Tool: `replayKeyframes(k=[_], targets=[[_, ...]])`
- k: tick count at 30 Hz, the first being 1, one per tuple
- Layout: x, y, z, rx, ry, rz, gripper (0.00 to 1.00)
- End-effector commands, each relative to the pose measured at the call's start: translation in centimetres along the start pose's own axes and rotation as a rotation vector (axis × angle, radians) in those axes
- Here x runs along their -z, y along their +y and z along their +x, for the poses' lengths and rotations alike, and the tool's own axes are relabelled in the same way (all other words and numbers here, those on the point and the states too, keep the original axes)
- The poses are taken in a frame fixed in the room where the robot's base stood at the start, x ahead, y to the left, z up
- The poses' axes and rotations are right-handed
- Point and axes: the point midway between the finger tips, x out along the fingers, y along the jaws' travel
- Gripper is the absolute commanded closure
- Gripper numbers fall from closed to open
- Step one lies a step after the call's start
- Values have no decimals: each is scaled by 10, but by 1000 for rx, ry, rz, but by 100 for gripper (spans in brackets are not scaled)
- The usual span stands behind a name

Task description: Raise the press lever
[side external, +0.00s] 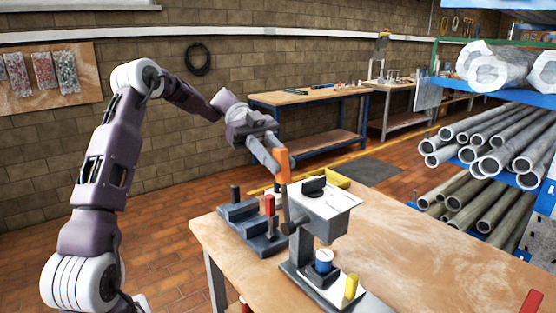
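The press (297,250) stands on the near part of the wooden bench, with a grey column and a pale head (330,198). Its lever has an orange handle (283,166) that points up, close to upright, on the left side of the head. My gripper (276,157) is at the orange handle, coming from the upper left. Its grey fingers reach the handle's left side. The handle hides the fingertips, so I cannot tell whether they are shut on it. A blue and white round part (323,261) sits under the press head.
A dark fixture (240,217) with a red-handled clamp (269,205) stands left of the press. A yellow block (351,285) is on the press base, and a yellow tray (335,178) lies behind the head. The right side of the bench (420,250) is mostly clear. Pipe racks stand beyond.

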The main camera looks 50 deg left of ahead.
Motion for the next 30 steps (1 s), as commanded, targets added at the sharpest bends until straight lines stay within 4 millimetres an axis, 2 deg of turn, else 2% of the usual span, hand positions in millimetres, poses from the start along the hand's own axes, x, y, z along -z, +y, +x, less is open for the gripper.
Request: replayKeyframes(k=[1,3,12,14,21,25,30], targets=[[-1,0,-1,3,-1,-2,65],[-1,0,-1,3,-1,-2,55],[0,0,-2,2,-1,-1,55],[-1,-1,-10,3,0,-1,55],[-1,-1,-58,4,-1,0,55],[-1,0,-70,3,-1,-1,55],[0,0,-72,1,-1,-2,55]])
